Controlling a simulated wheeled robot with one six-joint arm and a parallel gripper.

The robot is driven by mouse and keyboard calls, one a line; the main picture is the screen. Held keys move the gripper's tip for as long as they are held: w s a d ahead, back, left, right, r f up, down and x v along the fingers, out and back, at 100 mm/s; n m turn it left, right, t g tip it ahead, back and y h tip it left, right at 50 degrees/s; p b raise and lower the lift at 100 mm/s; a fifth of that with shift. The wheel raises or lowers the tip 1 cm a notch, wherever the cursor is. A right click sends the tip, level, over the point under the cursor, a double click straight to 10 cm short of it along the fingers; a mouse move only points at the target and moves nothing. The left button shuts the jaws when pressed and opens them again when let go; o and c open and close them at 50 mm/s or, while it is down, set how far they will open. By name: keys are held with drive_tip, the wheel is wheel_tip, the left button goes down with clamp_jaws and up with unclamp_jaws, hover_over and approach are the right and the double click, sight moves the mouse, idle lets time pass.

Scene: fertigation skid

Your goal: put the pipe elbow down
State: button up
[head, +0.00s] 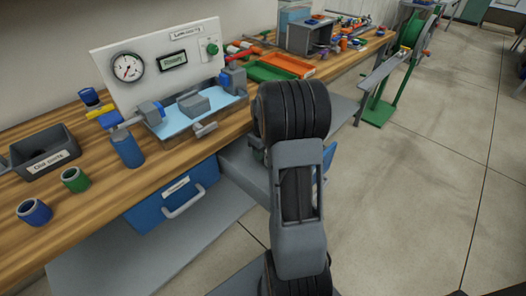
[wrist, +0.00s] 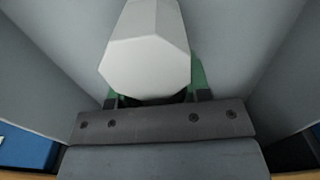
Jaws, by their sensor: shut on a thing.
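In the wrist view, my gripper (wrist: 157,97) is shut on a pale grey, many-sided piece, which I take to be the pipe elbow (wrist: 148,62). Its blunt end faces the camera, and the rest of its shape is hidden. A little green shows just behind it. In the head view, my own arm hides the gripper and the held piece. I cannot tell from these frames whether the piece touches anything below.
The wooden bench (head: 80,225) carries a dark parts bin (head: 45,152), a blue fitting (head: 34,212), a green fitting (head: 75,180) and a gauge panel (head: 160,65). An orange tray (head: 287,64) stands farther back. A blue drawer (head: 172,195) is below.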

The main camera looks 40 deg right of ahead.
drive_tip(key=shift+f, duration=0.15)
drive_tip(key=o, duration=1.2)
wheel_tip(320, 180, up, 12)
drive_tip(key=shift+f+p, duration=0.1)
drive_tip(key=shift+p, duration=0.95)
drive_tip(key=s+a+m+t, duration=0.1)
drive_tip(key=s+a, duration=0.6)
drive_tip(key=a, duration=0.3)
drive_tip(key=s+a+r+m+t, duration=0.1)
drive_tip(key=s+a+t, duration=0.1)
drive_tip(key=s+a, duration=0.5)
drive_tip(key=a, duration=0.3)
drive_tip(key=shift+r, duration=0.25)
